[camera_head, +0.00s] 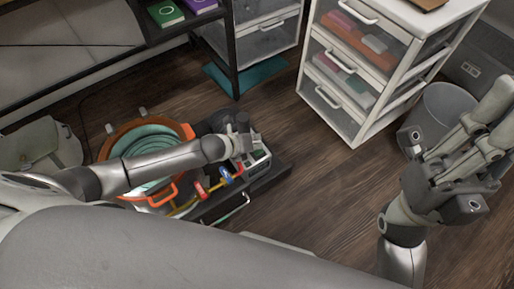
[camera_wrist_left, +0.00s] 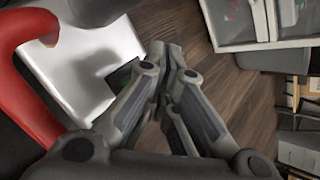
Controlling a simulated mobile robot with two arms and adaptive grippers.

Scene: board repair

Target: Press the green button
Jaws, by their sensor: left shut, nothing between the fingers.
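My left gripper (camera_head: 243,132) is at the small pale box (camera_head: 258,158) on the dark board to the left of the middle in the head view. In the left wrist view my left gripper (camera_wrist_left: 168,62) is shut with nothing between its fingers. Its fingers are beside the white box top (camera_wrist_left: 72,70), where a dark green patch (camera_wrist_left: 122,74) shows partly behind a finger. I cannot tell whether this is the green button or whether the fingers touch it. My right gripper (camera_head: 496,112) is open and empty at the right, away from the board.
Red and blue clips and an orange-handled bin with a coiled teal hose (camera_head: 150,140) are beside the box. A white drawer unit (camera_head: 355,70) and a grey bin (camera_head: 440,112) stand to the right. The wooden floor (camera_head: 315,180) between is clear.

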